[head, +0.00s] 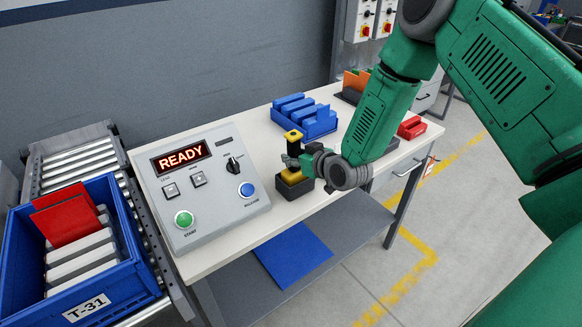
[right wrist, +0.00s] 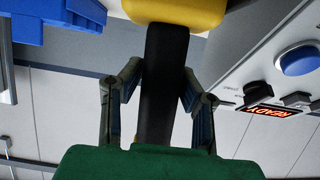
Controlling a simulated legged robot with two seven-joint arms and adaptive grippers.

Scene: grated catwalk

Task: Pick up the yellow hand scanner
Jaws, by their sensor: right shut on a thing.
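The yellow hand scanner (head: 292,178) stands upright at the table's front edge, with a yellow lower body, a dark handle and a small yellow top. Its lower end is at a black holder (head: 294,194); I cannot tell whether it is clear of it. My right gripper (head: 303,161) is shut around the handle from the right. In the right wrist view, the fingers of my right gripper (right wrist: 163,85) flank the black handle, and the yellow body of the scanner (right wrist: 175,12) shows at the top edge. My left gripper is not in view.
A grey control panel (head: 222,217) with a lit READY display stands close left. A blue rack (head: 319,128) is behind, red parts (head: 411,128) to the right. A blue crate (head: 136,262) sits on a roller conveyor at left. The table (head: 352,183) is bare just right of the holder.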

